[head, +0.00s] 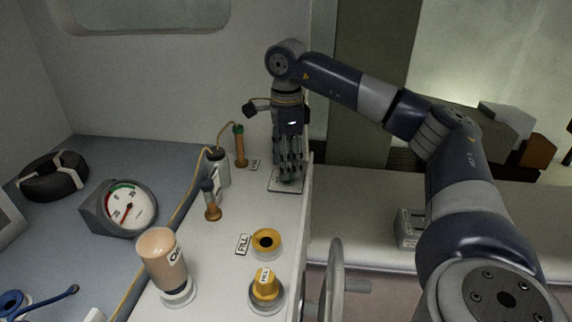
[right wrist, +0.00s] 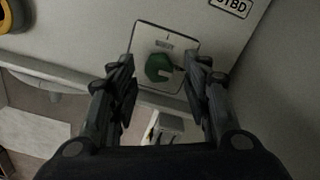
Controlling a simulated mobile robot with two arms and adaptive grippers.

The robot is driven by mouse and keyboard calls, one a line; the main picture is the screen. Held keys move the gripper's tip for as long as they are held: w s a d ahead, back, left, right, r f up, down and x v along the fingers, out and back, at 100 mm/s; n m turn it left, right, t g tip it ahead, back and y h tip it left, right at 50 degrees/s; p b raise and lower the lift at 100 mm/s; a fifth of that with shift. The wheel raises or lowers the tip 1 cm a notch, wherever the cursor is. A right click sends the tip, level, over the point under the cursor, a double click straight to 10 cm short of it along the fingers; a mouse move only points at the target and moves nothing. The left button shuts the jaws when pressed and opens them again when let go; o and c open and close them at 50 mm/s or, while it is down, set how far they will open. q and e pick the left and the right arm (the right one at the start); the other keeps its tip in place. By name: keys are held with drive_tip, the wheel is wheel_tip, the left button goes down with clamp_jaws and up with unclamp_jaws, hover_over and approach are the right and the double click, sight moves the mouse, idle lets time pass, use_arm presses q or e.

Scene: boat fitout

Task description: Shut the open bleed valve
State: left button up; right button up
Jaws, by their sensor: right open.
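A green knob (right wrist: 158,68) sits on a pale square plate (right wrist: 146,36) with a small label, between my right gripper's fingers in the right wrist view. It looks like a valve knob, but I cannot read the label. In the head view the plate (head: 285,187) lies near the console's right edge, and the fingers mostly hide the knob. My right gripper (head: 288,176) points down over it, open, one finger on each side. In the right wrist view the gripper (right wrist: 160,70) shows a gap between the knob and both fingers. My left gripper is not in view.
A gauge (head: 124,206) sits left; a wheel (head: 335,276) stands beside the console.

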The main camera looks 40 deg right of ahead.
drive_tip(key=shift+s+f, duration=0.1)
drive_tip(key=shift+f, duration=0.8)
drive_tip(key=shift+c, duration=0.5)
clamp_jaws()
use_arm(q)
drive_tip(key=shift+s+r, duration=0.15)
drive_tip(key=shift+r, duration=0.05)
